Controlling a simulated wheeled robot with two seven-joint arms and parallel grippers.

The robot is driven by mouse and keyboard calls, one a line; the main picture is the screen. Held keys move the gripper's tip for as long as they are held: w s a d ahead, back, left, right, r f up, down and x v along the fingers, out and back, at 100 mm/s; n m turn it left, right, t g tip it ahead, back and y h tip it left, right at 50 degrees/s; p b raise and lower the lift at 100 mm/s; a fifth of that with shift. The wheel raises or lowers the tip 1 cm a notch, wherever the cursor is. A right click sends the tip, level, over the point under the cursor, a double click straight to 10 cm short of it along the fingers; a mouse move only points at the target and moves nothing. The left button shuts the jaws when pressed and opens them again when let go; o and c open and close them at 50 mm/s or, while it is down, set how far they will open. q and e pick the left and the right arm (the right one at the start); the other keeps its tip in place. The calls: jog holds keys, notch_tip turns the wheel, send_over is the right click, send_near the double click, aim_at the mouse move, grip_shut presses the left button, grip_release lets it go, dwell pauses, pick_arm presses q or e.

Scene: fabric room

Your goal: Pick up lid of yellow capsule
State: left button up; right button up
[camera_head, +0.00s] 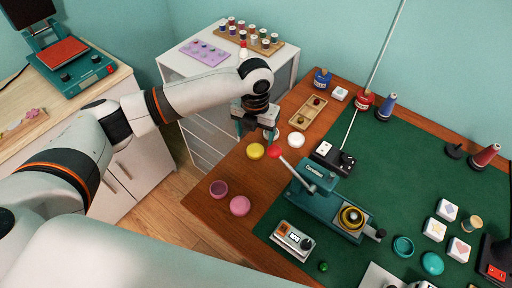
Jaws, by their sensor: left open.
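A yellow round capsule piece (255,151) lies on the wooden table near its left edge; I cannot tell whether it is the lid or the base. No second yellow half shows clearly, and one may be hidden by my gripper. My left gripper (256,133) is open and empty, pointing down just behind and above the yellow piece in the picture. I see no contact between them. My right gripper is not in view.
A teal press (330,200) with a red-knobbed lever stands just right of the yellow piece. A wooden tray (307,112) stands behind. Bare wood lies between yellow and pink pieces.

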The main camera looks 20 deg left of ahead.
aim_at(256, 147)
pick_arm(q)
jog(key=shift+w+f, duration=0.15)
jog(key=shift+f, duration=0.6)
jog(key=f, duration=0.5)
jog(key=shift+w+f, duration=0.1)
jog(key=shift+w, duration=0.15)
jog(key=c, duration=1)
